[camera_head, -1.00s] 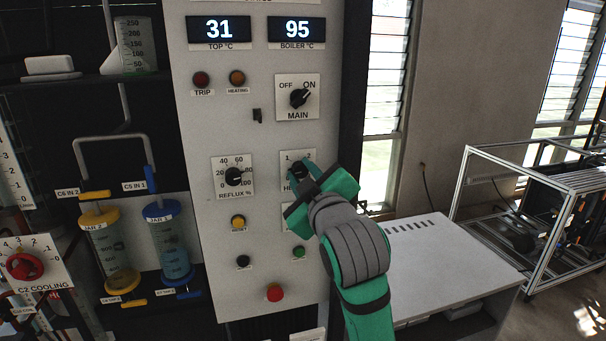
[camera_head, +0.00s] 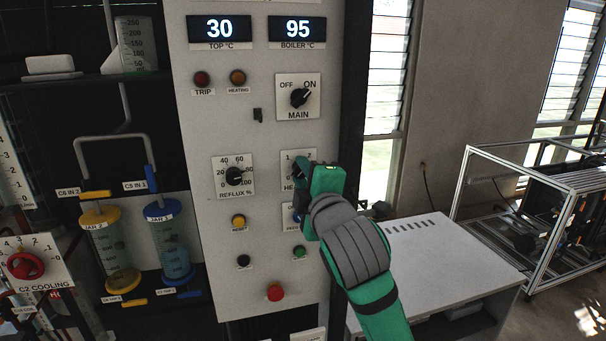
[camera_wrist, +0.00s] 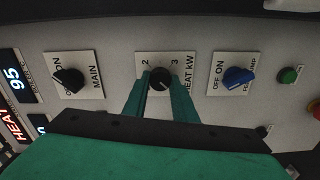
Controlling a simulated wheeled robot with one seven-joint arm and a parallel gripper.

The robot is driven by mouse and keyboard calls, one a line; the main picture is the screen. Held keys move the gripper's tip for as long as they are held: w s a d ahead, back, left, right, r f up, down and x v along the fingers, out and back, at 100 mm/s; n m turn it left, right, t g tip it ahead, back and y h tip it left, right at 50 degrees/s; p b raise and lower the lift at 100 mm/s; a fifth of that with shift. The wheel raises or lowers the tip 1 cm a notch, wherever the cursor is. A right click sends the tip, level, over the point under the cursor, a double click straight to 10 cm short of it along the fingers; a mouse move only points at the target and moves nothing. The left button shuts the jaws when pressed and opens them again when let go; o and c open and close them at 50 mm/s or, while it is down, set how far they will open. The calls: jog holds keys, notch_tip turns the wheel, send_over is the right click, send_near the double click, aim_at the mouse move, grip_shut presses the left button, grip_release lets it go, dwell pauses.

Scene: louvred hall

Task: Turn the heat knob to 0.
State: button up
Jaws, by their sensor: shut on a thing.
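The heat knob (camera_wrist: 161,79) is a dark round knob on a white plate marked "HEAT kW" in the wrist view. The numbers 2 and 3 show on the plate beside it; the rest of the scale is hidden by my fingers. My gripper (camera_wrist: 158,88) is shut on the knob, one green finger on each side. In the head view, my gripper (camera_head: 306,176) covers the knob and most of the heat plate (camera_head: 290,157), with 1 and 2 showing at its top. I cannot tell where the knob's pointer stands.
The main switch (camera_head: 299,97) is above the heat knob and points to ON. The reflux knob (camera_head: 234,176) is to the left. A blue pump knob (camera_wrist: 239,77) sits close by in the wrist view. Displays read 30 top and 95 boiler (camera_head: 297,29). A white cabinet (camera_head: 440,262) stands at the right.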

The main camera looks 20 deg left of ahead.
jog(key=shift+a, duration=0.1)
dwell(0.4)
jog(key=o, duration=1)
jog(key=shift+o, duration=0.2)
jog(key=v, duration=1.1)
jog(key=shift+w, duration=0.15)
